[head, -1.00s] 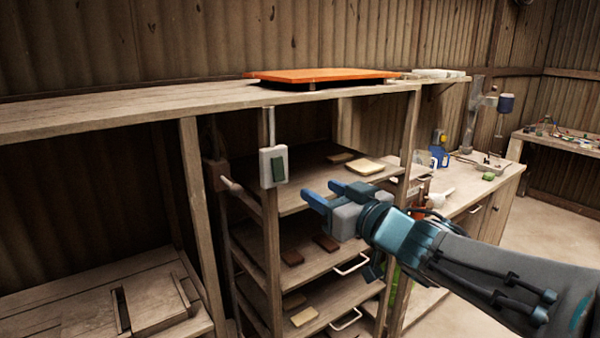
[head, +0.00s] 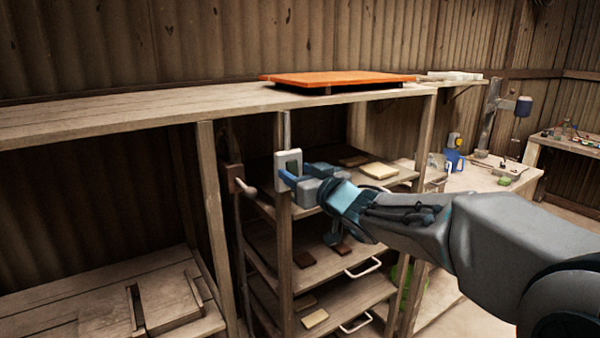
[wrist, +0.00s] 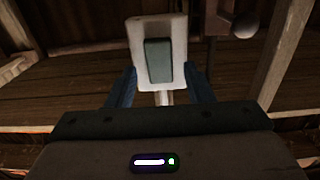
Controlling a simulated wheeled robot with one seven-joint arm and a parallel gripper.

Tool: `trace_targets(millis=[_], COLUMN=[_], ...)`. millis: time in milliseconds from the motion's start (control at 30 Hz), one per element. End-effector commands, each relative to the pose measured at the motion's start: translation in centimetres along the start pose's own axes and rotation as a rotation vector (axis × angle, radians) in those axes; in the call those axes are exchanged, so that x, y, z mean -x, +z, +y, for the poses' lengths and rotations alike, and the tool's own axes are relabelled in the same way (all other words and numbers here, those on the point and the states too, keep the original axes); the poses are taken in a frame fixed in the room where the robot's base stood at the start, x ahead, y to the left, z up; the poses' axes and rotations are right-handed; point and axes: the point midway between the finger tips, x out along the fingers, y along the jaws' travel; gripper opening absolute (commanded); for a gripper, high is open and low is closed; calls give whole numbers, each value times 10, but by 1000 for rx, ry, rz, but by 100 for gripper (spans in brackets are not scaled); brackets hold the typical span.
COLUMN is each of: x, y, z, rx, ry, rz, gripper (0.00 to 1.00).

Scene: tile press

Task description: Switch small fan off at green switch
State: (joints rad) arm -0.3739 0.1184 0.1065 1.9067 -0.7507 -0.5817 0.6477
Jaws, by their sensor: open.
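The green switch is a dark green rocker (wrist: 158,61) in a white plate (head: 285,161), fixed to the front of a wooden post. In the head view my gripper (head: 284,176) is right in front of the plate, and its blue fingers hide most of the rocker. In the wrist view my gripper (wrist: 160,90) is open, with one finger on each side of the lower plate. I cannot tell whether the fingertips touch it. The small fan cannot be made out.
An orange board (head: 335,79) lies on the top shelf (head: 130,112) above the switch. A wooden peg or lever (head: 245,187) sticks out left of the switch. Shelves with small tiles (head: 378,171) and white-handled trays are below and right.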

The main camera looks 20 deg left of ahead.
Motion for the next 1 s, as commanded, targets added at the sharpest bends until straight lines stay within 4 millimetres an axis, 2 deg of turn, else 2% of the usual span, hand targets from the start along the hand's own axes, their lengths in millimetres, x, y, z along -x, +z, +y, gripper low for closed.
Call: trace_targets(millis=[267,300,400,467,1000], x=[-2,-2,-2,-2,-1], y=[0,0,0,0,9], z=[0,0,0,0,-1], rx=[-1,-1,-1,-1,0], ry=[0,0,0,0,-1], rz=[0,0,0,0,101], gripper=[47,44,17,2,3])
